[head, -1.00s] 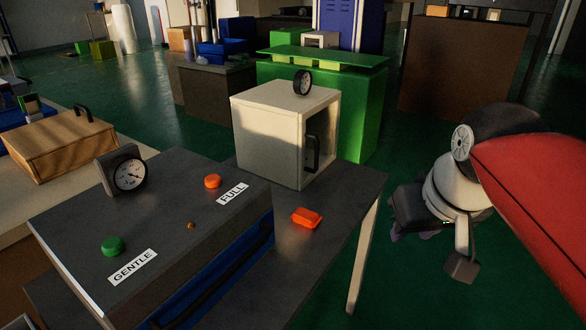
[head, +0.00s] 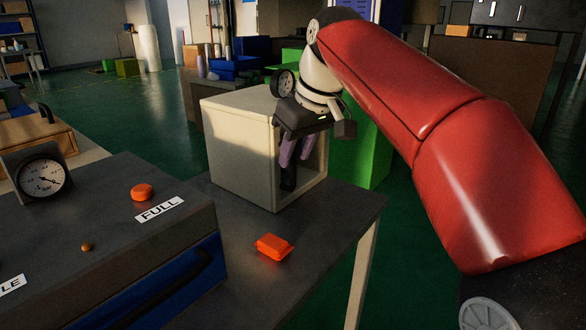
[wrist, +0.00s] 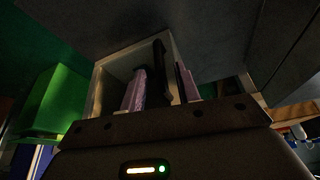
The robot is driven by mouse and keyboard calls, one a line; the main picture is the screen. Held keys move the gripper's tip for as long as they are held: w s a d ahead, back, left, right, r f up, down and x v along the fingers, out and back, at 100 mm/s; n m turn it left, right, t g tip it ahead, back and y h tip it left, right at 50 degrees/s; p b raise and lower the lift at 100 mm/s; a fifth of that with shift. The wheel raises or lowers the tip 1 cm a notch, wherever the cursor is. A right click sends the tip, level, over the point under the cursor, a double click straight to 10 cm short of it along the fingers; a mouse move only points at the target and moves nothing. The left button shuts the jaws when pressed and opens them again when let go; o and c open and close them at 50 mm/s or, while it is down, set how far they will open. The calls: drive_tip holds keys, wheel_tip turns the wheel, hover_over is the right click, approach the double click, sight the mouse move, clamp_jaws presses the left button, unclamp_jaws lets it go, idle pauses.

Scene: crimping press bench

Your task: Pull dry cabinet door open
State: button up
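The dry cabinet (head: 235,150) is a cream box on the dark bench, with a framed front facing right. Its front also shows in the wrist view (wrist: 108,88). The door looks shut, with no gap that I can see at its edge. A black upright handle (head: 289,180) is on the front; its upper part is hidden behind my gripper in the head view. My gripper (head: 296,158) is at the front with its pinkish fingers pointing down. In the wrist view the fingers (wrist: 162,88) stand apart, one on each side of the handle (wrist: 161,70); firm contact cannot be made out.
An orange box (head: 274,246) lies on the bench (head: 235,290) in front of the cabinet. The press with a gauge (head: 43,178) and an orange FULL button (head: 142,192) stands at left.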

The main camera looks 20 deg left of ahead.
sight(295, 157)
drive_tip(key=shift+b+x, duration=0.3)
drive_tip(key=shift+x, duration=1.3)
drive_tip(key=shift+c, duration=0.3)
clamp_jaws()
